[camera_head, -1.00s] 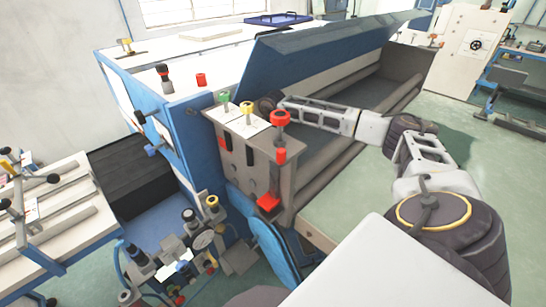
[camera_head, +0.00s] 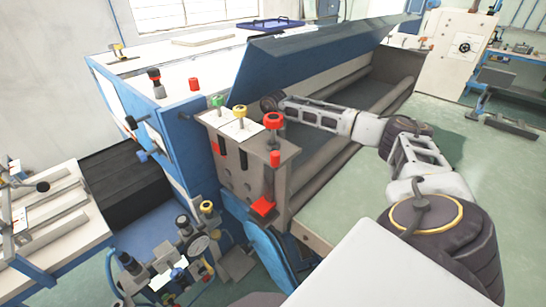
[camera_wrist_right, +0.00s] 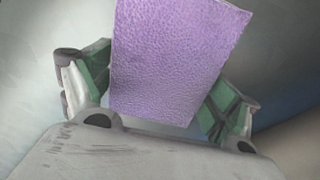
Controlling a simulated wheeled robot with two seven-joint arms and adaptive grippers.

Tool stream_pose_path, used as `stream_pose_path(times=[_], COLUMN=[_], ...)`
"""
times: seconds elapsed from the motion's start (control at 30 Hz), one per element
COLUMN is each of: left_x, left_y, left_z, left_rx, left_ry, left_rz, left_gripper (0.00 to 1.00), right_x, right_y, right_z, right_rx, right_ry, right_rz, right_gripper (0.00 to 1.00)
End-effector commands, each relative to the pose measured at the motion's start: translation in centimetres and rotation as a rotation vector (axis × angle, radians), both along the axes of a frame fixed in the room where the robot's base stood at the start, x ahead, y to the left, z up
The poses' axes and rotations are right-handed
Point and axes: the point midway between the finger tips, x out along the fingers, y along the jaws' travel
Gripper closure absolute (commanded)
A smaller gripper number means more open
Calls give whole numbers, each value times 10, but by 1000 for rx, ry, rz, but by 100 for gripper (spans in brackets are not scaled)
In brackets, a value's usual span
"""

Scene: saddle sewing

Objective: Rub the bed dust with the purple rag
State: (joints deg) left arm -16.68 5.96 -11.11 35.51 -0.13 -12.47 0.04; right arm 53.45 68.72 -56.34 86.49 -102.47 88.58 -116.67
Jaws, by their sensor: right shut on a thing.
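In the right wrist view, the purple rag (camera_wrist_right: 178,55) is a flat, textured rectangular piece standing up between the green-padded fingers. My right gripper (camera_wrist_right: 160,98) is shut on its lower part. In the head view, my right arm reaches from the lower right towards the blue machine (camera_head: 240,75), along its long open bed (camera_head: 345,130). The arm's far end is beside the raised blue cover, behind the knobbed control panel. The rag and right fingertips cannot be made out there. I cannot make out any dust. My left gripper is in neither current view.
The control panel (camera_head: 245,165) has green, yellow and red knobs and stands close to my arm. The tilted blue cover (camera_head: 320,52) overhangs the bed. A white-topped bench (camera_head: 55,215) stands at left. Green floor (camera_head: 470,150) is open at right.

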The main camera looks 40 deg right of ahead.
Motion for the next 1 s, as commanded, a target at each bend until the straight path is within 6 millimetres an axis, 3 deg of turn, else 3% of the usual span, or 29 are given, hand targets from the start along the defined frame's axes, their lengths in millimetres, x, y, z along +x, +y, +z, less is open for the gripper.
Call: stream_pose_path(times=[0.33,1.0], left_x=[0,0], left_y=[0,0], left_z=[-1,-7], left_rx=[0,0], left_ry=[0,0], left_rz=[0,0], left_gripper=[0,0], right_x=[1,3], right_y=[-4,-37], right_z=[0,-4], right_rx=[0,-1], right_ry=[-1,1], right_rz=[0,0], right_gripper=[43,43])
